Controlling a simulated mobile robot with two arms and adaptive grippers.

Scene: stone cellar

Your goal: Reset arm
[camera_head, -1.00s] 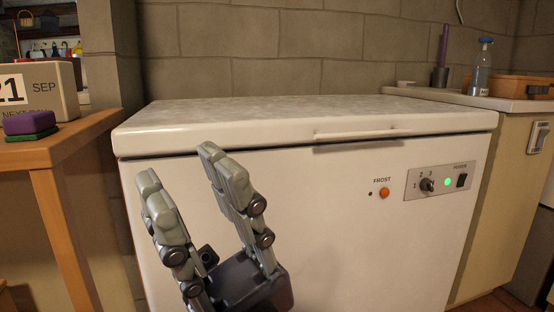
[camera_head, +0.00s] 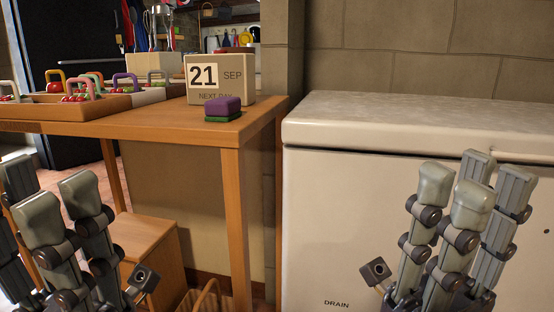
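My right gripper (camera_head: 468,192) stands upright at the lower right, in front of the white chest freezer (camera_head: 350,215). Its grey fingers point up and look spread, with nothing between them. My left gripper (camera_head: 55,205) is at the lower left, in front of the wooden table's underside and the floor. Its fingers also point up, look apart and hold nothing. Its outer parts are cut off by the picture's left edge. Most of both arms is out of view.
The wooden table (camera_head: 180,128) carries a tray (camera_head: 72,110) of handled baskets with red contents, a calendar block (camera_head: 221,78), and a purple block (camera_head: 222,106) on a green one. A wooden stool or box (camera_head: 145,240) stands below. The freezer lid (camera_head: 400,118) is closed and clear.

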